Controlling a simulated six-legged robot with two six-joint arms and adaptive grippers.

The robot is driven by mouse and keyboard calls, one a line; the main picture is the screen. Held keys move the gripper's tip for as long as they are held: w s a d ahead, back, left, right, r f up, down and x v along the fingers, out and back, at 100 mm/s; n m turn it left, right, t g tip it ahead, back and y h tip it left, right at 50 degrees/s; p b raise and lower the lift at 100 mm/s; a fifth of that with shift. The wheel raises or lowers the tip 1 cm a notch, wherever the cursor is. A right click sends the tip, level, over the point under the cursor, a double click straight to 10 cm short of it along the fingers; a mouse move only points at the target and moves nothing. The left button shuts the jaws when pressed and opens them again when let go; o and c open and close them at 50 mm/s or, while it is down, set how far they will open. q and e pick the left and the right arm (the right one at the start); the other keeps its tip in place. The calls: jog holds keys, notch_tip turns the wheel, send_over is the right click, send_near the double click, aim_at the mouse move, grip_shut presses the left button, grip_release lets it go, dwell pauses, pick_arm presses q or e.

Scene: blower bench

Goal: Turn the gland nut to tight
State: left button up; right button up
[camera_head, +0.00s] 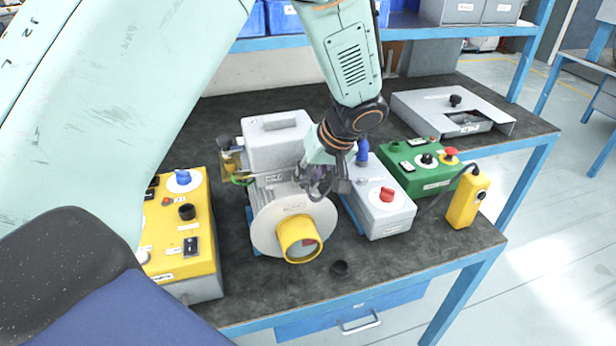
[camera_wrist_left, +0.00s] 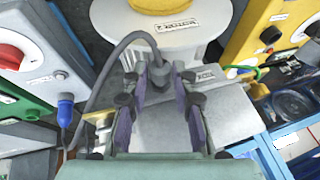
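The blower (camera_head: 285,222) is a pale grey drum with a yellow outlet (camera_head: 300,240), standing on the dark bench. The gland nut (camera_wrist_left: 159,73) is a small dark grey piece where the grey cable (camera_wrist_left: 120,58) meets the blower's box (camera_wrist_left: 175,125). In the head view my gripper hides it. My left gripper (camera_head: 322,180) comes down at the blower's right side; the left wrist view shows its two purple-padded fingers (camera_wrist_left: 162,78) apart. The nut appears between the fingertips, with gaps on both sides. I cannot tell any contact. My right gripper is not in view.
A yellow control box (camera_head: 182,235) stands left of the blower. A grey box with a red knob (camera_head: 385,205) and a green box (camera_head: 430,172) stand to the right.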

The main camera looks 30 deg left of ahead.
pick_arm(q)
jog(key=o, duration=0.3)
jog(key=shift+s, duration=0.1)
jog(key=shift+d+r, duration=0.15)
jog(key=shift+r, duration=0.25)
jog(key=v, duration=1.1)
